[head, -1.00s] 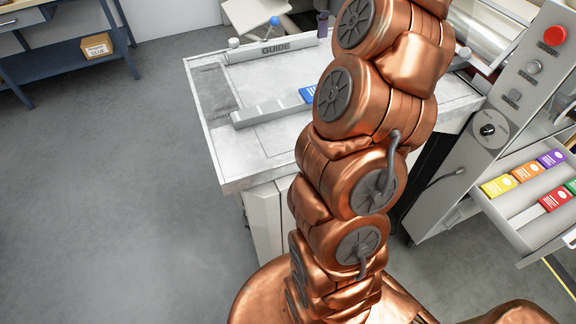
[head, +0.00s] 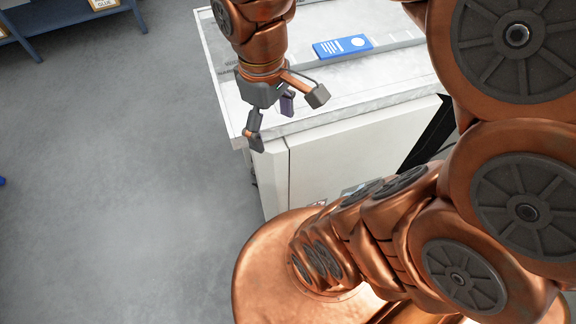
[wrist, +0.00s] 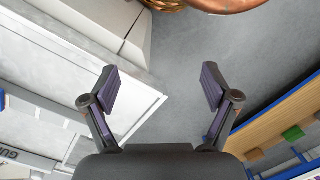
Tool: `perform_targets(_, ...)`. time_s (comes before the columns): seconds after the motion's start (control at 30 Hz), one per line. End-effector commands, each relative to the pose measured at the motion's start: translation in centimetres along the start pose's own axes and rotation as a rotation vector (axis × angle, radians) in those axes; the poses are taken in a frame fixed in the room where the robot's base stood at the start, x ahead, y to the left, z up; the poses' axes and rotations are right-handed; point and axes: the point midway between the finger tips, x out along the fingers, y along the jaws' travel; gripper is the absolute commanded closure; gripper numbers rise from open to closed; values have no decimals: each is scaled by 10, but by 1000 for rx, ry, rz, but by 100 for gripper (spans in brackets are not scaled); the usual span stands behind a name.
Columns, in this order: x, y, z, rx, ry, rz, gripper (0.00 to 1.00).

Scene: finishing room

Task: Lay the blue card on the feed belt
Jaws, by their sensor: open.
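The blue card (head: 342,46) has white print and lies on the light grey machine top, at a long raised grey strip (head: 395,37). I cannot tell which part of this top is the feed belt. My gripper (head: 286,118) hangs at the front left edge of the machine top (head: 330,88), nearer to me than the card and left of it. Its fingers are spread apart with nothing between them. In the wrist view my gripper (wrist: 161,88) is open too, with grey floor between its fingertips.
A white cabinet (head: 350,155) stands under the machine top. A bar marked GUIDE (wrist: 12,154) shows at lower left in the wrist view. A bench with a wooden top (wrist: 285,115) and small coloured blocks is at right there. Open grey floor (head: 120,170) lies left of the machine.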

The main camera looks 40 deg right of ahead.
Motion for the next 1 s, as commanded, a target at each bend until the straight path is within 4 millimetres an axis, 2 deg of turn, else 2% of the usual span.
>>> perform_targets(0.03, 11, -11, 14, 59, -14, -1, 13)
perform_targets(0.1, 23, -23, 28, 150, -27, -3, 13)
perform_targets(0.3, 47, -41, 53, 325, -46, -6, 13)
perform_targets(1.0, 50, -44, 57, 360, -48, -6, 13)
